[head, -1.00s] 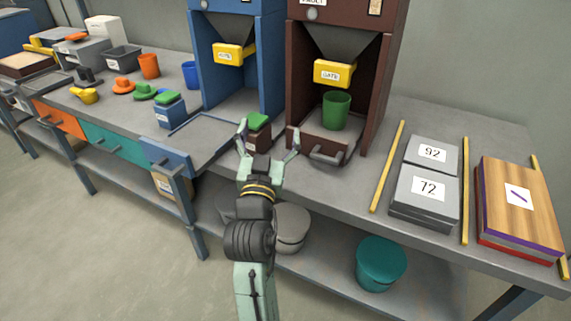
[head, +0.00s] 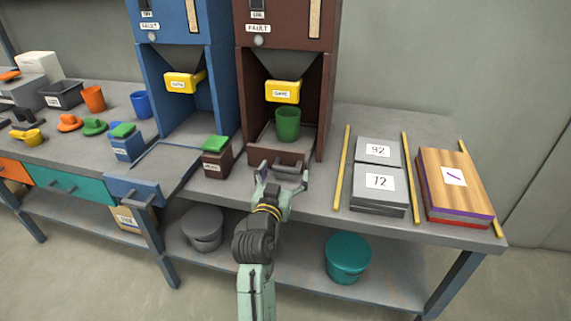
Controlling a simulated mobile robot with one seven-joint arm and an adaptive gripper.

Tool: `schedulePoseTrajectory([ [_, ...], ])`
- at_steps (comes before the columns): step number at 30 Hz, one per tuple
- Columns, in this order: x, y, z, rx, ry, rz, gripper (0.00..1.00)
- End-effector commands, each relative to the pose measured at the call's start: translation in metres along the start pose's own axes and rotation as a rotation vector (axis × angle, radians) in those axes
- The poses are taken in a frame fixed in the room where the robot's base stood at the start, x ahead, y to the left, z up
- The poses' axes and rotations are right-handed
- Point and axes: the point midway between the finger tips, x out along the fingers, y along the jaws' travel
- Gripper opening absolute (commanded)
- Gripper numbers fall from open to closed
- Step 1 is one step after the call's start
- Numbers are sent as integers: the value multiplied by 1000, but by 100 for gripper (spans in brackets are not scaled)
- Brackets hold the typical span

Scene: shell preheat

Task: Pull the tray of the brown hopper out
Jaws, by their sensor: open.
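The brown hopper (head: 284,30) stands on the bench with a yellow gate (head: 282,91) under its funnel. A green cup (head: 288,124) stands on the tray below the gate. My gripper (head: 281,178) is open just in front of the tray, with its fingers spread to either side of the handle. I cannot tell whether a finger touches the tray.
A small brown box with a green lid (head: 216,160) stands left of my gripper. The blue hopper's tray (head: 150,172) is pulled out further left. A yellow strip (head: 342,168) and grey plates (head: 380,182) lie to the right.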

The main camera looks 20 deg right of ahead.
Motion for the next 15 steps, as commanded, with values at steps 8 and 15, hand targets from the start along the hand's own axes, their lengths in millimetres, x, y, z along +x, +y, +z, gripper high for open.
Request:
schedulePoseTrajectory([
  [8,25,0,0,0,0,0,82],
  [15,26,0,0,0,0,-1,82],
])
